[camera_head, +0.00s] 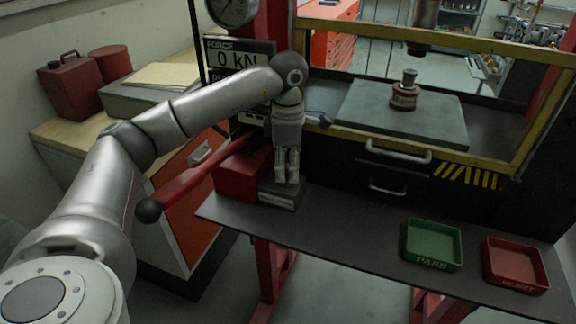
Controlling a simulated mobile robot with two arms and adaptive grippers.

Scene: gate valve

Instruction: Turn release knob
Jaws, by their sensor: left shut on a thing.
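My left gripper (287,177) points down at the front of the hand pump, at the left part of the grey shelf. It is shut on the release knob, which its fingers hide almost wholly. The pump has a red body (241,174) and a dark base block (279,195) beneath the fingers. A long red pump lever (190,183) with a black ball end slants down to the left of the gripper. My right gripper is not in view.
A force display (238,58) reads 0 kN behind my arm. A gate valve (404,94) stands on the press plate (440,118) at right. A green PASS tray (432,263) and a red tray (516,282) are on the shelf (340,227), whose middle is clear.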

